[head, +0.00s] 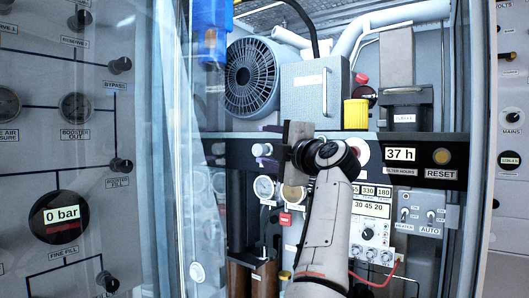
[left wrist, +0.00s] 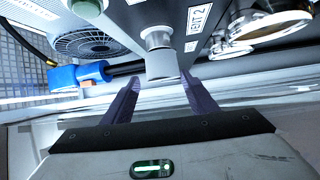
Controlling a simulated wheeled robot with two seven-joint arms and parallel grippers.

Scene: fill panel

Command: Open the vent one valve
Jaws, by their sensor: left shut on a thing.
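A pale round valve knob (head: 262,150) sticks out from the dark band across the middle of the cabinet. It also shows in the left wrist view (left wrist: 162,62), with its thicker end between my fingers. My left gripper (head: 272,147) reaches it from the right and is shut on this knob; its two dark fingers (left wrist: 160,80) flank it in the wrist view. A tilted label, seemingly VENT 2 (left wrist: 195,18), stands beside the knob. I cannot read a vent one label. My gripper and wrist hide part of the band. My right gripper is not in view.
A fan (head: 251,77) and grey box (head: 312,92) sit above the band. Gauges (head: 264,188) hang below it. A 37 h display (head: 400,154) is to the right. A clear door (head: 165,120) stands at the left, with a blue part (head: 212,35) above.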

